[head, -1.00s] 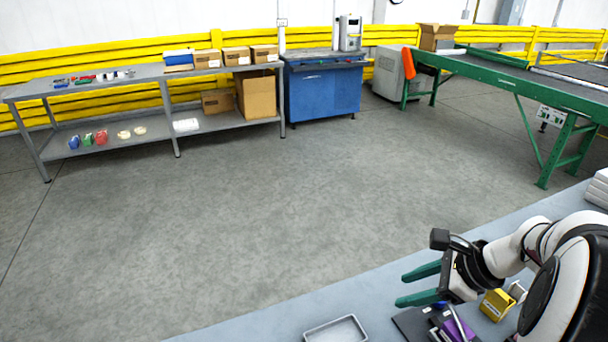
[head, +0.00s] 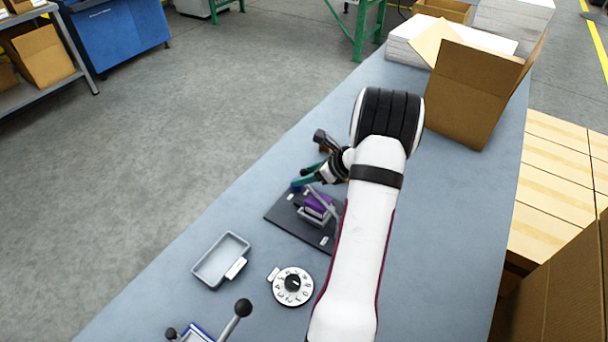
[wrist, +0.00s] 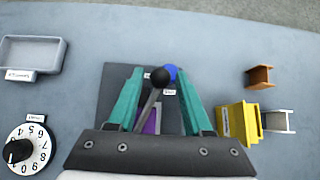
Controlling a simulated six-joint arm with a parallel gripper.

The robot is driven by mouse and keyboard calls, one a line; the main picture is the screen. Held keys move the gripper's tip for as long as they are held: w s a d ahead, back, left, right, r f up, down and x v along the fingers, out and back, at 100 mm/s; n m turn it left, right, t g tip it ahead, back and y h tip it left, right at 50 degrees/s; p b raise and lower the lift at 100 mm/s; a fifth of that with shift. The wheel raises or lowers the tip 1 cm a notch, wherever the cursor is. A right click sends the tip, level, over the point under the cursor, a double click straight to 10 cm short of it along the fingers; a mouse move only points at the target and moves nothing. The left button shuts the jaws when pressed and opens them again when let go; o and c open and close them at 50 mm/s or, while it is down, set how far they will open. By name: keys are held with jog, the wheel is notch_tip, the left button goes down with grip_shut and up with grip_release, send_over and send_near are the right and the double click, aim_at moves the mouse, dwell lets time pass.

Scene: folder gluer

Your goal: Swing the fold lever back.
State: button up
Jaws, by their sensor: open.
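A lever with a black ball knob (wrist: 160,77) and a grey rod stands on a dark base plate (wrist: 116,78) in the wrist view. A purple block (wrist: 150,121) and a blue round part (wrist: 171,72) are beside it. My gripper (wrist: 158,70) is open, its green fingers on either side of the knob in this view; I cannot tell the height gap, and no grip shows. In the head view my gripper (head: 303,176) is over the far end of the base plate (head: 288,222), near the purple block (head: 318,205). My gripper partly hides the lever there.
A grey tray (head: 222,261) and a white numbered dial (head: 293,287) lie nearby. Another black-knobbed lever (head: 243,308) stands at the bottom of the head view. A yellow holder (wrist: 238,124) and a brown bracket (wrist: 260,77) are right of the plate. A cardboard box (head: 465,95) stands farther back.

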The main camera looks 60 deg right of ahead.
jog(key=shift+w+f, duration=0.25)
grip_shut()
dwell(1.4)
